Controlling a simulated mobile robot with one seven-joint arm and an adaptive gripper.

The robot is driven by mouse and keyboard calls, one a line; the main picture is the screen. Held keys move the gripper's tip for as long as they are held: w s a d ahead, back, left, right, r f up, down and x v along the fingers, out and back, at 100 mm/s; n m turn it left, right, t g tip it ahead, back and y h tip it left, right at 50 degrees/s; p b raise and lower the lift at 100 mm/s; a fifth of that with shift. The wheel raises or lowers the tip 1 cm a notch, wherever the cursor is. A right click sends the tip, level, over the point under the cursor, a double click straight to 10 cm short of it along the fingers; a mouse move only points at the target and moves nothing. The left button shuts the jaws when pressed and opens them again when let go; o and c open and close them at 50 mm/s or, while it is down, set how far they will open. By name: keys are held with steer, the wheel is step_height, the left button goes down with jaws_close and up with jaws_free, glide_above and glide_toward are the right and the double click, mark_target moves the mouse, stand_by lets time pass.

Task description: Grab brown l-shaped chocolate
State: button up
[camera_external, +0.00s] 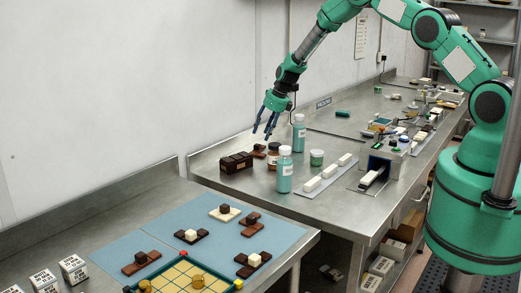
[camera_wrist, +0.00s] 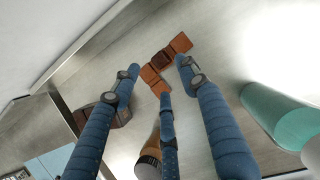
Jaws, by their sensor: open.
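A brown chocolate piece (camera_wrist: 153,82) lies on the steel bench in the wrist view, made of lighter brown parts with a darker block near its middle. In the external view the brown chocolate (camera_external: 259,151) lies beside a dark brown box. My gripper (camera_external: 263,133) is above it, pointing down, apart from it. In the wrist view my gripper (camera_wrist: 158,66) has its three blue fingers spread, with nothing between them; the chocolate shows beyond the fingertips. One finger covers a little of its surroundings.
The dark brown box (camera_external: 236,162), a brown jar (camera_external: 273,158) and teal bottles (camera_external: 284,174) (camera_external: 299,134) stand close around. More brown and cream pieces (camera_external: 252,224) lie on a blue mat (camera_external: 125,243) at the front. White bars (camera_external: 328,171) lie to the right.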

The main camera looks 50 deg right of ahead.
mark_target(259, 145)
steer(key=shift+w+f, duration=0.3)
steer(key=shift+f, duration=0.3)
steer(key=shift+f, duration=0.1)
steer(key=shift+p+x, duration=0.5)
steer(key=shift+x, duration=2)
steer(key=shift+c, duration=0.5)
jaws_close()
